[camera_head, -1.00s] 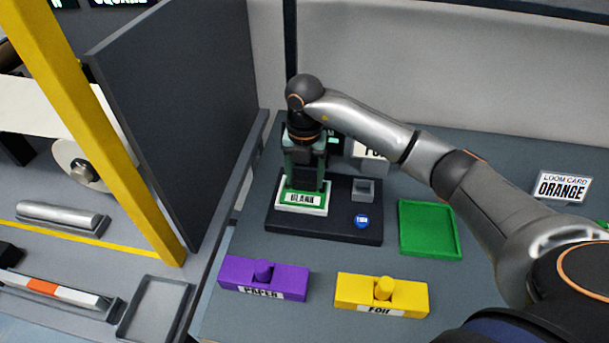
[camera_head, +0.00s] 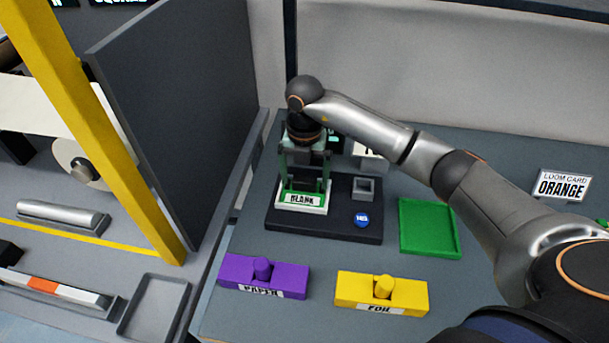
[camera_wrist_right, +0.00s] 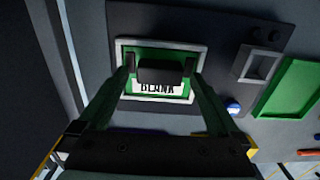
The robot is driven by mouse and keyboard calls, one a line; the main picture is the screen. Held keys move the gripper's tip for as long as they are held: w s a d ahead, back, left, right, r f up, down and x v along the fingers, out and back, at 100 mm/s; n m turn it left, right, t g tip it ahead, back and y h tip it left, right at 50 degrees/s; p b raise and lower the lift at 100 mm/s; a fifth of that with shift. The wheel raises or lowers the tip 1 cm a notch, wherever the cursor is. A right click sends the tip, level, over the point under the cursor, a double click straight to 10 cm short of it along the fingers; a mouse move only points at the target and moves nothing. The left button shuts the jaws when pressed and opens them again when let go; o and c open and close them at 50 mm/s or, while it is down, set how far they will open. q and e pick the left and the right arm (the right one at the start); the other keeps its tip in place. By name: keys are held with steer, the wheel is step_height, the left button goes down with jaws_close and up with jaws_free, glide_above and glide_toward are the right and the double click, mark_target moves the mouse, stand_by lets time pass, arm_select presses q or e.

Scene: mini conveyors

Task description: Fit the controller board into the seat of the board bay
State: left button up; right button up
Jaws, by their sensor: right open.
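The controller board (camera_head: 302,199) is green with a white label reading BLANK. It lies inside the white-rimmed seat (camera_head: 301,210) of the dark board bay (camera_head: 340,232). In the right wrist view, the green board (camera_wrist_right: 160,50) shows within the white rim (camera_wrist_right: 155,101), with a dark block (camera_wrist_right: 161,72) standing up from it. I cannot tell whether the board is fully flush. My right gripper (camera_head: 304,183) is right above the board, open, with its fingertips (camera_wrist_right: 160,64) on either side of the dark block. My left gripper is not in view.
A small grey socket (camera_head: 363,189) and a blue button (camera_head: 361,221) are on the bay. A green tray (camera_head: 430,229) lies to the right. Purple (camera_head: 263,277) and yellow (camera_head: 382,294) blocks stand in front. A dark partition (camera_head: 180,110) rises at the left.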

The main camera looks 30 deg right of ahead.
mark_target(304, 180)
step_height(304, 180, up, 12)
steer(key=shift+b, duration=0.3)
stand_by(0.5)
